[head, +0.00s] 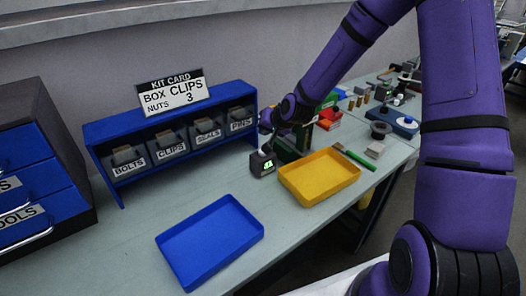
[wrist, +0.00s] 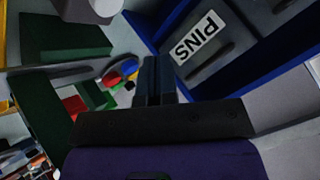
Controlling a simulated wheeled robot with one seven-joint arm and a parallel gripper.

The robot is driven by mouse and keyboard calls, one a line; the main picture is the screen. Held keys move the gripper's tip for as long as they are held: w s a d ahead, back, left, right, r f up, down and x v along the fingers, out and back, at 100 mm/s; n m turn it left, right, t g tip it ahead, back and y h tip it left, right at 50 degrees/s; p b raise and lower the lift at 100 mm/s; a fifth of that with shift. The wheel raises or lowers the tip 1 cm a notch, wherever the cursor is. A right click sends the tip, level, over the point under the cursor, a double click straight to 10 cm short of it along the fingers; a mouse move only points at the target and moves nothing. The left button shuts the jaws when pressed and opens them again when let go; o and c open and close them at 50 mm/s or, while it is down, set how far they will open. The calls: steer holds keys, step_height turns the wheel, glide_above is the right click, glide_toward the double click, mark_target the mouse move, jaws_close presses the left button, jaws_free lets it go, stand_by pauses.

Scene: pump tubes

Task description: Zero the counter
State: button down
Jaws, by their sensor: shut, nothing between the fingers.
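The counter (head: 262,164) is a small dark grey box on the bench with lit green digits on its front, too small to read surely. It stands between the blue shelf and the yellow tray. My gripper (head: 267,127) is above and just behind the counter in the head view, near the PINS bin, and looks apart from it. In the wrist view my gripper's fingers (wrist: 155,78) are together and hold nothing. A grey block with a pale round part (wrist: 92,10) shows at the wrist view's top edge; I cannot tell if it is the counter.
A blue shelf (head: 101,133) with labelled bins and a kit card (head: 171,93) stands behind. A yellow tray (head: 318,189) is right of the counter; a blue tray (head: 210,240) is in front. Green and red items lie close right of my gripper. Bare bench lies left of the counter.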

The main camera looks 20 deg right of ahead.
steer(key=shift+f, duration=2.4)
steer(key=shift+f, duration=0.15)
steer(key=shift+f, duration=0.25)
steer(key=shift+f, duration=0.6)
stand_by(1.0)
steer(key=shift+r, duration=1.05)
steer(key=shift+r, duration=2.5)
